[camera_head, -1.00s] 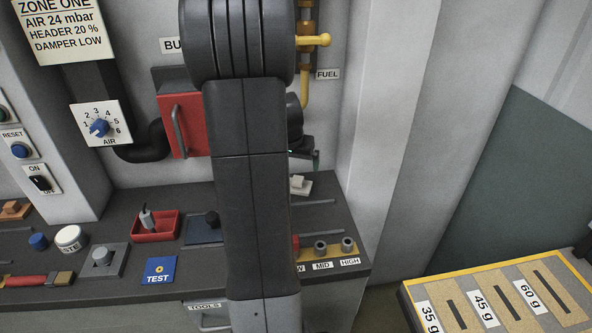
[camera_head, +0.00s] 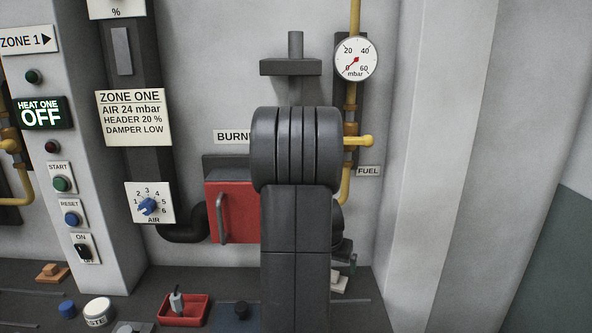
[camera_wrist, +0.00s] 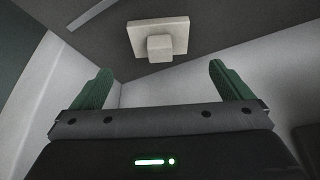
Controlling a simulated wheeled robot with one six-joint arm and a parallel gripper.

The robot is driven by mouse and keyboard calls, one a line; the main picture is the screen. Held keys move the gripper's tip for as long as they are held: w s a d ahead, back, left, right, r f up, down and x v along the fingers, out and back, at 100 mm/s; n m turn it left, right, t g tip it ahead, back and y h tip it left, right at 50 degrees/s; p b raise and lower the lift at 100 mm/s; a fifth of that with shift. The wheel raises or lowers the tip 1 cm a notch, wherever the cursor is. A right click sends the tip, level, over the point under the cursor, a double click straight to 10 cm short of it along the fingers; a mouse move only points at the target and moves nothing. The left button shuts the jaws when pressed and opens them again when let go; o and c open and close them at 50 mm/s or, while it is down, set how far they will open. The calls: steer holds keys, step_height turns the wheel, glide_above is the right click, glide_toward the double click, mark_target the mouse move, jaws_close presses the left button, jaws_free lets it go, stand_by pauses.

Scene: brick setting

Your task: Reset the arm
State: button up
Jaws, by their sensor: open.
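My gripper (camera_wrist: 157,88) shows in the wrist view with its two green fingers spread wide and nothing between them. Beyond the fingertips, a pale square block with a smaller knob (camera_wrist: 158,42) sits on the dark bench top (camera_wrist: 110,50), apart from the fingers. In the head view my arm rises in the middle and hides part of the wall and bench. The gripper end is mostly hidden behind the arm there, low at its right side. The same pale block (camera_head: 339,283) partly shows just below it.
A red burner door (camera_head: 231,212) with a handle is left of my arm. A yellow fuel valve handle (camera_head: 358,141) and a gauge (camera_head: 356,59) are close on the right. A red tray (camera_head: 183,310) stands on the bench. The pale wall farther right is clear.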

steer(key=x, duration=0.7)
steer(key=shift+w+f, duration=0.1)
steer(key=shift+f, duration=0.25)
steer(key=shift+r, duration=0.25)
